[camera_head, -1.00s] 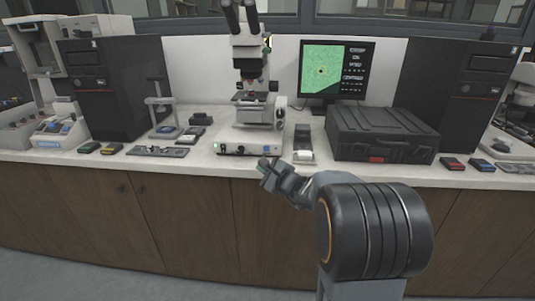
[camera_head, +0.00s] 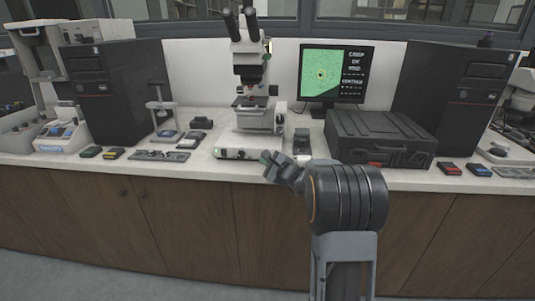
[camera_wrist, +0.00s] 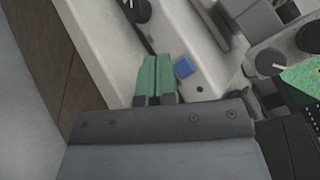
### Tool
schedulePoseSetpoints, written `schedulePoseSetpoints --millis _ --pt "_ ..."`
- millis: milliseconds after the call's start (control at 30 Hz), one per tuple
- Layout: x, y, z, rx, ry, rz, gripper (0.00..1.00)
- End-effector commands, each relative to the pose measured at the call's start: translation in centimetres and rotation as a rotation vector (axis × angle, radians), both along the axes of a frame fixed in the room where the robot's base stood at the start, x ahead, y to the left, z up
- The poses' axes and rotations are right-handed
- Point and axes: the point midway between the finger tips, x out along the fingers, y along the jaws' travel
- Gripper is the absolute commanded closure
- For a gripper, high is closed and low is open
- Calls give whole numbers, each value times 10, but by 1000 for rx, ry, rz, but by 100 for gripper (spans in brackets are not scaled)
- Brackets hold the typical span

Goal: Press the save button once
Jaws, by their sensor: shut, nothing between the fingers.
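A low white control box (camera_head: 235,154) lies at the front of the bench below the microscope. A blue square button (camera_wrist: 183,67) is on it, seen clearly in the wrist view; I cannot read a label. My gripper (camera_head: 267,157) is shut and empty at the right end of the box in the head view, where it covers the button. In the wrist view its green fingertips (camera_wrist: 155,60) are together just left of the blue button, apart from it in the picture. Whether they touch the box is unclear.
A dark knob (camera_wrist: 138,10) is beyond the fingertips in the wrist view. A monitor (camera_head: 336,72) shows a green image and white text. A black case (camera_head: 380,132) is to the right. Small colored blocks (camera_head: 450,169) lie near the bench edge.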

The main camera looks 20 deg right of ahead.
Motion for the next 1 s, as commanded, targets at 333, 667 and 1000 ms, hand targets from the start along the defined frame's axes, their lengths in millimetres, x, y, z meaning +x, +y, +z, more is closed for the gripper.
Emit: schedulePoseSetpoints --millis 333,667,1000 --pt "11 -6 0 0 0 1 100" --pt "11 -6 0 0 1 1 100" --pt "11 -6 0 1 1 1 100"
